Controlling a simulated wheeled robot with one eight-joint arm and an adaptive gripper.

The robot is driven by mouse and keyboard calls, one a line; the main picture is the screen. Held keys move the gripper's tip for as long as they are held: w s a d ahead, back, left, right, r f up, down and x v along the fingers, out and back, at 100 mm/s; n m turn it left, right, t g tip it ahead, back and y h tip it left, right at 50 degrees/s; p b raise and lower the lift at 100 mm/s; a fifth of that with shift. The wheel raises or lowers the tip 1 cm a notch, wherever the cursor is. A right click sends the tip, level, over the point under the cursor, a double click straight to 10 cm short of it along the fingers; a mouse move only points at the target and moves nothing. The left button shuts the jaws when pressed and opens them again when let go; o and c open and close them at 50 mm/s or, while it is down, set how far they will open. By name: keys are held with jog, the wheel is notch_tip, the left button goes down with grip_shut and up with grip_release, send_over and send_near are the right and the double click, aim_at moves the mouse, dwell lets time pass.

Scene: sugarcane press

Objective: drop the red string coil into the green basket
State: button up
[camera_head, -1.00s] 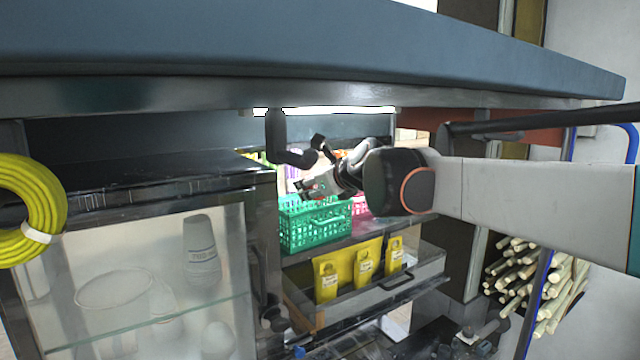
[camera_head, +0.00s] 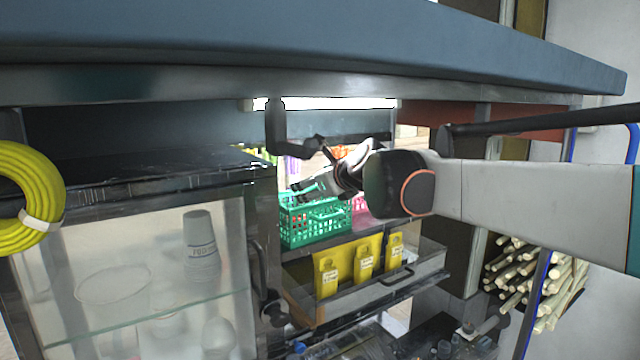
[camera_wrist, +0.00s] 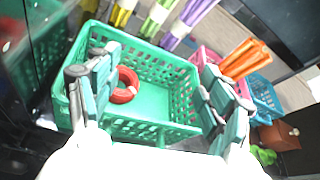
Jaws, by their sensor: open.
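The green basket (camera_wrist: 152,128) sits on a shelf and fills the middle of the wrist view; it also shows in the head view (camera_head: 314,226). The red string coil (camera_wrist: 125,86) lies inside the basket, toward its left part, against the green floor or wall. My gripper (camera_wrist: 160,100) is over the basket with its two fingers spread wide apart, and the coil shows between them, nearer the left finger. In the head view my gripper (camera_head: 308,188) is just above the basket's rim. No coil shows in the head view.
A pink basket (camera_wrist: 207,62) and a blue basket (camera_wrist: 265,100) stand to the right of the green one. Orange sticks (camera_wrist: 245,60) and wrapped purple bundles (camera_wrist: 190,20) are close by. A drawer with yellow packets (camera_head: 362,262) is below, and a dark counter overhangs above.

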jog(key=r+v, duration=0.1)
jog(key=v, duration=1.1)
jog(key=shift+p, duration=0.3)
jog(key=s+d+f+n+g+h, duration=0.1)
jog(key=s+d+f+n+h, duration=0.1)
jog(key=s+d+f+n, duration=0.3)
jog(key=s+d+f+n+g+h, duration=0.2)
jog(key=s+d+f+n, duration=0.4)
jog(key=s+f+n, duration=0.6)
jog(key=s+d+f+n+g+h, duration=0.2)
jog(key=s+d+f+n, duration=0.4)
jog(key=s+f+n, duration=0.3)
jog(key=s+f, duration=0.3)
jog(key=shift+s+d+f+n+h, duration=0.25)
jog(key=shift+f+n+h, duration=0.05)
jog(key=shift+f, duration=0.05)
notch_tip(320, 180, down, 20)
jog(key=b, duration=2)
